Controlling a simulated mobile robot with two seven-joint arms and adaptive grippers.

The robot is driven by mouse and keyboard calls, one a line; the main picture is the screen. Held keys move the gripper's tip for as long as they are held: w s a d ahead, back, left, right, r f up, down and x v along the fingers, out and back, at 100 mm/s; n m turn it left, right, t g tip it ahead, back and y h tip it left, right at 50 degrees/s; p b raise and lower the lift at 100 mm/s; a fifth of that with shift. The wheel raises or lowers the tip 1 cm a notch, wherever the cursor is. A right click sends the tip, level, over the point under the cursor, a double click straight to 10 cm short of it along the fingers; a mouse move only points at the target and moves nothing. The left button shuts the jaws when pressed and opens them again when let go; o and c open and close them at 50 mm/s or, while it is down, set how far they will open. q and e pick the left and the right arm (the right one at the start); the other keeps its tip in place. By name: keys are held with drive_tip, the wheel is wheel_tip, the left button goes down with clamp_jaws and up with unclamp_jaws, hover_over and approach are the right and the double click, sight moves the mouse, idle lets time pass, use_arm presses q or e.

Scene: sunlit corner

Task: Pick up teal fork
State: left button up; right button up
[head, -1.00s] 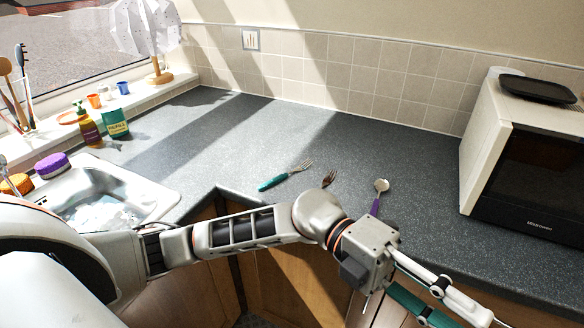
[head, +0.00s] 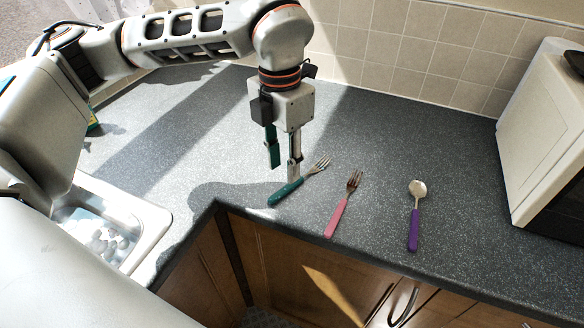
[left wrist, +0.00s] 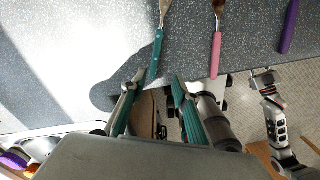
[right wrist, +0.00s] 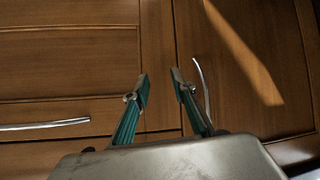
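The teal fork (head: 289,190) lies on the grey counter near its inner corner, its metal tines pointing to the upper right. It also shows in the left wrist view (left wrist: 156,50), its teal handle end towards the gripper. My left gripper (head: 284,170) points down just above and behind the fork in the head view. In the left wrist view the left gripper (left wrist: 157,78) has its fingers apart, with the fork handle's end between and beyond the tips. My right gripper (right wrist: 160,82) is open and empty, facing wooden cabinet doors in the right wrist view.
A pink fork (head: 338,217) and a purple spoon (head: 413,229) lie to the right of the teal fork. A sink (head: 112,222) is at the left, and a white microwave (head: 541,125) at the right. The counter (head: 400,130) behind the cutlery is clear.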

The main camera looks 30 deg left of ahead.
sight(282, 191)
use_arm(q)
drive_tip(key=shift+w+a, duration=0.15)
drive_tip(key=shift+a, duration=0.25)
drive_tip(key=shift+f, duration=1.2)
wheel_tip(282, 191, down, 5)
drive_tip(key=shift+f, duration=0.1)
clamp_jaws()
